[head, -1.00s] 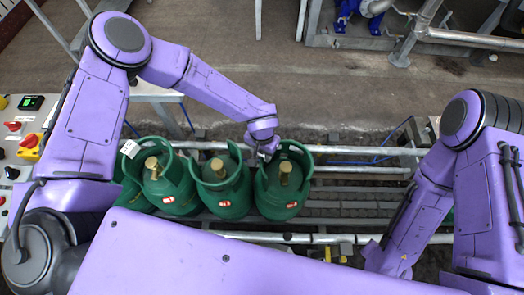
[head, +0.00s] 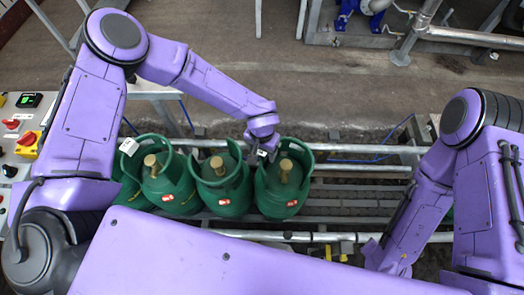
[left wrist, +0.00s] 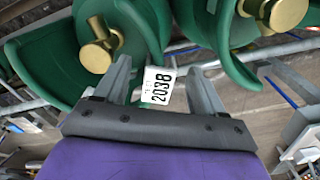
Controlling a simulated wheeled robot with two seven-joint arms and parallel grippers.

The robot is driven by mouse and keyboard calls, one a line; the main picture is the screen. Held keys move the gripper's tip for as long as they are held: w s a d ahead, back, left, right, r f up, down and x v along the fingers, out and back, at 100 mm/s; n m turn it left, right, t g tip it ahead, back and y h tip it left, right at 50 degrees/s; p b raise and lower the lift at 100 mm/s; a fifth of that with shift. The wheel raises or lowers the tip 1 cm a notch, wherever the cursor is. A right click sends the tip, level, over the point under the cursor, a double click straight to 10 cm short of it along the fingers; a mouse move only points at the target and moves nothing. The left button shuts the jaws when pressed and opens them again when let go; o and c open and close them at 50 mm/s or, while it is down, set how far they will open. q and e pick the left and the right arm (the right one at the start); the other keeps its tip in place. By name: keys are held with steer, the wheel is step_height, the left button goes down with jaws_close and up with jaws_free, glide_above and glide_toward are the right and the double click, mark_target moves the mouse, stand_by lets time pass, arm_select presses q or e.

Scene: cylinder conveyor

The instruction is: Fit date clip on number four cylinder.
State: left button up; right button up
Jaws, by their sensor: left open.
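The green cylinders stand in a row on the conveyor, each with a brass valve and an open collar. The rightmost of the near group (head: 283,190) has my left gripper (head: 262,151) at the back left of its collar. A white date clip (left wrist: 158,86) marked 2038 shows between the fingers in the left wrist view; it also shows in the head view (head: 262,154) by that collar. The left gripper (left wrist: 165,85) is open, its fingers apart from the clip on both sides. I cannot tell exactly how the clip sits on the collar. My right gripper is not visible.
Two more cylinders stand close to the left, the middle one (head: 222,190) and the left one (head: 168,190), which has a white clip (head: 129,147) at its collar. Another is partly hidden by my left arm. The rollers (head: 345,200) to the right are bare. A control panel (head: 20,140) stands at far left.

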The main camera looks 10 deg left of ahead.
mark_target(262, 152)
arm_select(q)
step_height(262, 152, up, 10)
steer(key=b, duration=0.1)
steer(key=shift+f, duration=0.2)
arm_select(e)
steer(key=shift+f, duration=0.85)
